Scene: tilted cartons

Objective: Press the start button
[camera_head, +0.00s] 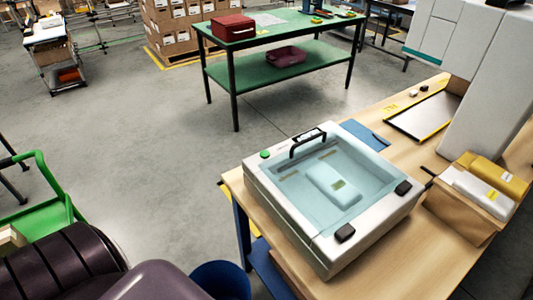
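A white box-shaped machine (262,197) sits near the left end of a wooden workbench. A small round green button (264,154) is on its top rim, at the far left corner. A clear bluish lid (365,192) covers the machine and looks closed. A black handle (308,141) stands at the lid's far edge. A pale carton or pouch (334,187) with a yellow-green label lies under the lid. Neither of my grippers is in view, and nothing touches the button.
The wooden workbench (437,243) also holds a wooden box (458,214) with white and yellow packs, a yellow-edged tray (422,114) and a blue mat (368,135). A blue bin (221,280) stands below. A green table (290,25) is farther back.

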